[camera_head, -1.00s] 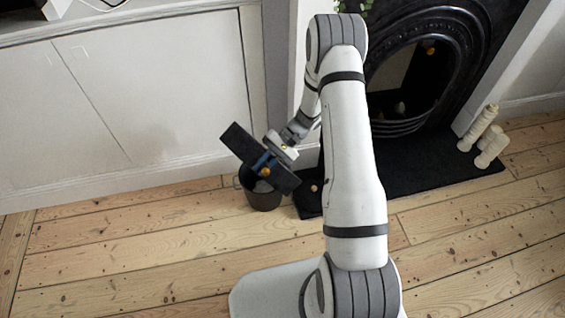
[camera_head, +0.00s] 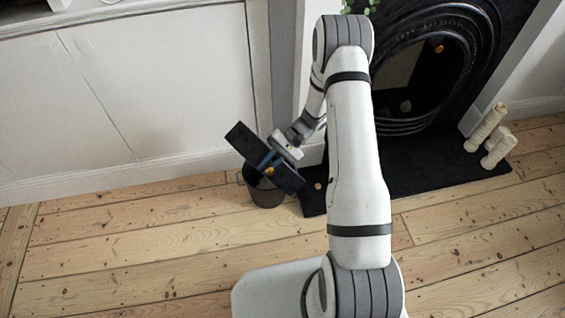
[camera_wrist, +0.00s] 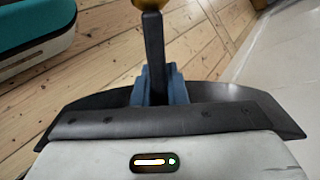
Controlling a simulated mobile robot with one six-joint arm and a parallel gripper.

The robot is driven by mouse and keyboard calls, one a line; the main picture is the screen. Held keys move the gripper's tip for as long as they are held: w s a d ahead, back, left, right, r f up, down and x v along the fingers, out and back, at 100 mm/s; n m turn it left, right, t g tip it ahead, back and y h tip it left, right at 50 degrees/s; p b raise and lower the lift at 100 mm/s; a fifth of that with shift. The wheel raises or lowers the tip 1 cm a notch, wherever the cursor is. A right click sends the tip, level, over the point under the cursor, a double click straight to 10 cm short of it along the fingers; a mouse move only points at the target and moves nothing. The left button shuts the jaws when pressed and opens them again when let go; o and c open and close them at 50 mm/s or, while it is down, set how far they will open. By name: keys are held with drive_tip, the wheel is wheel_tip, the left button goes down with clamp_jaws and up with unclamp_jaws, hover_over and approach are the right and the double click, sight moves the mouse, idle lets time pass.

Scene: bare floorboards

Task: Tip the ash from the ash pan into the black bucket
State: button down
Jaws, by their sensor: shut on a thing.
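I cannot make out ash in the pan or how much lies in the bucket.
A white cupboard (camera_head: 150,95) stands behind and left of the bucket. The black hearth slab (camera_head: 425,165) and fireplace (camera_head: 440,60) are to the right, with cream turned pieces (camera_head: 488,130) on the slab's right end. The floorboards at the left (camera_head: 130,235) are clear.

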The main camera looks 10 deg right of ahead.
drive_tip(key=shift+a, duration=0.1)
drive_tip(key=s+a+f+t+h+p, duration=0.4)
drive_tip(key=a+f+h+p, duration=0.1)
drive_tip(key=a+f+h, duration=0.5)
drive_tip(key=shift+s+a+f, duration=0.15)
drive_tip(key=shift+s+a, duration=0.15)
drive_tip(key=shift+a, duration=0.2)
idle(0.3)
drive_tip(key=p, duration=0.4)
drive_tip(key=shift+a+f, duration=0.2)
drive_tip(key=shift+f, duration=0.1)
drive_tip(key=shift+f+h+p, duration=0.2)
drive_tip(key=shift+h+p, duration=0.1)
drive_tip(key=shift+p, duration=0.8)
